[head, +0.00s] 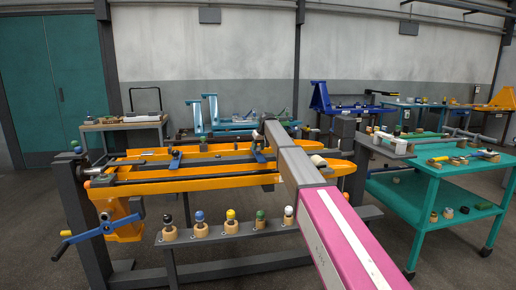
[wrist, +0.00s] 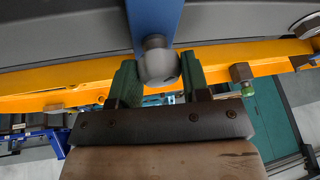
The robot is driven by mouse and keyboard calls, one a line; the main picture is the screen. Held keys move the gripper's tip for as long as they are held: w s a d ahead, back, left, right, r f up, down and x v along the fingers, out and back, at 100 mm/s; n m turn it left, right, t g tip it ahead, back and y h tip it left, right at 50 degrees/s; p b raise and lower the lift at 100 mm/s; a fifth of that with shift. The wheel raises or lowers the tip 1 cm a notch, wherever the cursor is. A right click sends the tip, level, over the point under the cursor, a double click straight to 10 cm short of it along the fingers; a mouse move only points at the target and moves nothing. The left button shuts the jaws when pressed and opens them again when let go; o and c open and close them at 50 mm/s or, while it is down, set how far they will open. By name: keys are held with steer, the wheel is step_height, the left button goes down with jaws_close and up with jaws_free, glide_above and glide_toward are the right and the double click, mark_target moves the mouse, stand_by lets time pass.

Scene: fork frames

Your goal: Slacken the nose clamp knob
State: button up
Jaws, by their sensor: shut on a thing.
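A grey ball knob (wrist: 158,62) sits at the end of a blue lever (wrist: 153,18) in the wrist view. My gripper (wrist: 159,76) has dark green fingers on both sides of this knob and is shut on it. No label shows whether this is the nose clamp knob. In the head view, my arm reaches over the orange fork frame (head: 215,184). A blue lever (head: 259,156) shows just left of my arm there. The fingers and the held knob cannot be made out in the head view.
Several small knobs, one of them yellow (head: 231,214), stand on a front rail. A blue crank handle (head: 100,229) sticks out at the left end. A teal cart (head: 440,176) with loose parts stands at right. In the wrist view, a bolt (wrist: 241,74) protrudes right of my fingers.

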steer(key=n, duration=0.2)
steer(key=n+g, duration=0.1)
steer(key=n, duration=0.1)
steer(key=shift+w+n+g+y, duration=0.15)
steer(key=shift+n+g+y, duration=0.15)
steer(key=shift+y, duration=0.1)
steer(key=shift+n+g, duration=0.6)
steer(key=shift+n, duration=1)
steer(key=shift+f, duration=0.1)
steer(key=o, duration=0.9)
steer(key=shift+o, duration=0.2)
steer(key=v, duration=1.1)
steer(key=shift+d, duration=0.25)
steer(key=shift+f, duration=0.15)
